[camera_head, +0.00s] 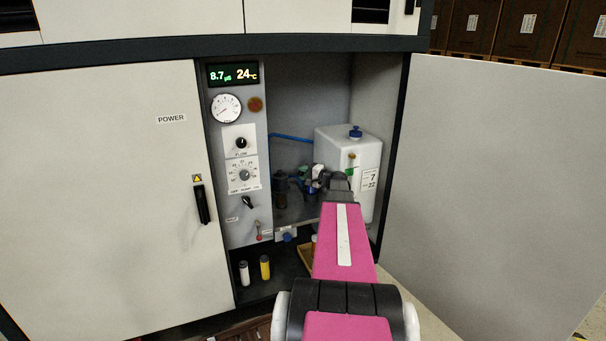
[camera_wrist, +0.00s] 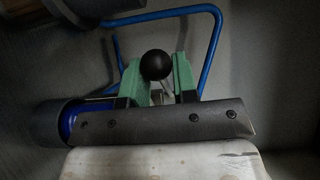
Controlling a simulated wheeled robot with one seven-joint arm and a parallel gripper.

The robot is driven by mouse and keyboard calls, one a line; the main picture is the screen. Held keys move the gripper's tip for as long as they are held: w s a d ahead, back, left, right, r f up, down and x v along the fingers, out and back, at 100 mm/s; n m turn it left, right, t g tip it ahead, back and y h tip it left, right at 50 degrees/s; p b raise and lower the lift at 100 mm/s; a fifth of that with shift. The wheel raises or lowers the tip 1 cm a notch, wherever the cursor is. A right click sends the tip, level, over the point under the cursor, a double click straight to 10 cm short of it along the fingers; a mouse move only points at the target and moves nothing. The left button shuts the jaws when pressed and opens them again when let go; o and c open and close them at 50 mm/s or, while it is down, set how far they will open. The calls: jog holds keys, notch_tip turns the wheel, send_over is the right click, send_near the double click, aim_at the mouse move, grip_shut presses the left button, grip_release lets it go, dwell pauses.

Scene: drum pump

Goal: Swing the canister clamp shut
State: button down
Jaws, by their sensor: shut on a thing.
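My gripper (camera_wrist: 157,62) has its green fingers on either side of a round black knob (camera_wrist: 156,65) in the wrist view. The knob seems to be the clamp's handle; a short pale stem shows below it, between the fingers. A blue cylinder with a dark grey end (camera_wrist: 62,124), perhaps the canister, is at the left, close to my gripper. In the head view my gripper (camera_head: 320,172) reaches into the open cabinet, beside small blue and dark fittings. My arm hides much of that area. How far the clamp is swung cannot be told.
A white tank (camera_head: 352,148) with a blue cap stands just right of and behind my gripper. Blue tubing (camera_wrist: 214,50) loops close behind the fingers. The control panel (camera_head: 235,160) is to the left; the open door (camera_head: 490,190) is at the right. Two small bottles (camera_head: 254,269) stand below.

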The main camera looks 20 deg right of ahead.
jog(key=c, duration=0.9)
grip_release()
jog(key=shift+d, duration=0.15)
jog(key=v, duration=1)
jog(key=shift+s+d, duration=0.2)
jog(key=shift+s, duration=0.1)
